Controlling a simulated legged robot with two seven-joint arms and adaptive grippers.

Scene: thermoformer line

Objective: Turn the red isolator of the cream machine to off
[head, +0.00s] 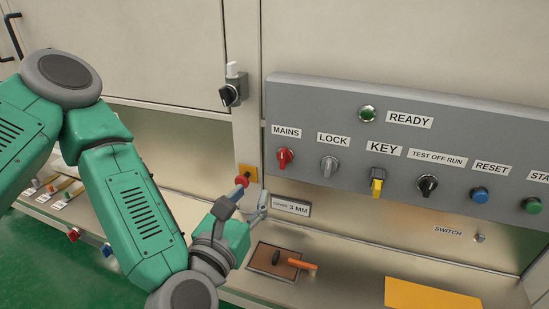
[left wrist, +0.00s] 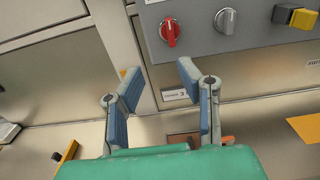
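The red isolator (head: 285,158) is a red rotary knob under the MAINS label on the grey panel of the cream machine. In the left wrist view the red knob (left wrist: 170,32) sits above the fingertips, its handle close to upright. My left gripper (head: 250,203) is below and left of the knob, apart from it, in front of the machine's lower face. In the left wrist view my left gripper (left wrist: 160,74) has its two blue-padded fingers spread with nothing between them. My right gripper is not in view.
The grey panel (head: 315,97) also carries a silver LOCK knob (head: 329,166), a yellow KEY switch (head: 377,182), a black knob (head: 427,187) and buttons. A red mushroom button (head: 241,180) is close behind my left finger. An orange-handled tool (head: 297,264) lies on the ledge below.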

